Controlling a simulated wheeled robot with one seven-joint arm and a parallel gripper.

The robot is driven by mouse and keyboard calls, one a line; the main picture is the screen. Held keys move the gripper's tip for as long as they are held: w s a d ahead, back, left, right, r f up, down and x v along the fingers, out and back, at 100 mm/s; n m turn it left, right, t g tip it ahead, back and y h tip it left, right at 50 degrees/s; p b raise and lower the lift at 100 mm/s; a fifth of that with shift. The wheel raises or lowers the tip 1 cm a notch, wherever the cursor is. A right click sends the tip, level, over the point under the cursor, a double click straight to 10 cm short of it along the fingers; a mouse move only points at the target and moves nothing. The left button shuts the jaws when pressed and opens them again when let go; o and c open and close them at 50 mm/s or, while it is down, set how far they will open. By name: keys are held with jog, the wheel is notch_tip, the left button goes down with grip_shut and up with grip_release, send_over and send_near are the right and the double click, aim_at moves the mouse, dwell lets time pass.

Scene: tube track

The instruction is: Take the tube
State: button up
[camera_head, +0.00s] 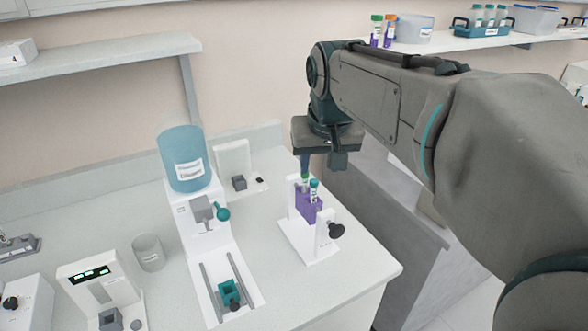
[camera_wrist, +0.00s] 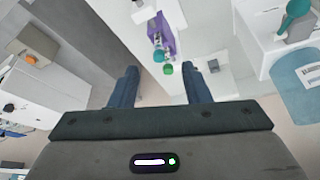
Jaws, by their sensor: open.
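Two tubes with green-teal caps, one (camera_head: 314,190) in front and one (camera_head: 304,180) behind, stand in a purple holder (camera_head: 309,207) on a white stand (camera_head: 300,235) at the bench's right side. My gripper (camera_head: 320,167) is above the holder, pointing down. In the wrist view my gripper (camera_wrist: 159,70) is open and empty, its fingers wide apart. A green cap (camera_wrist: 167,69) and a teal cap (camera_wrist: 158,56) show between the fingers, beside the purple holder (camera_wrist: 160,36). I cannot tell how far above the caps the fingertips are.
A dispenser with a blue tank (camera_head: 184,160) stands left of the stand. A black knob (camera_head: 336,230) juts from the stand's right side. A clear beaker (camera_head: 148,252) and a device with a display (camera_head: 98,285) are further left. The front right bench corner is clear.

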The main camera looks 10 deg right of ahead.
aim_at(315, 183)
jog(key=x, duration=0.2)
jog(key=w+x, duration=0.1)
jog(key=x, duration=0.4)
jog(key=shift+w+r, duration=0.1)
jog(key=shift+w, duration=0.25)
jog(key=shift+d+p+x, duration=0.1)
jog(key=shift+p+x, duration=0.25)
jog(key=shift+x, duration=1)
jog(key=shift+d+p+x, duration=0.15)
jog(key=shift+p+x, duration=0.15)
jog(key=shift+x, duration=1.1)
jog(key=shift+c, duration=0.3)
jog(key=shift+r, duration=0.1)
jog(key=c, duration=0.8)
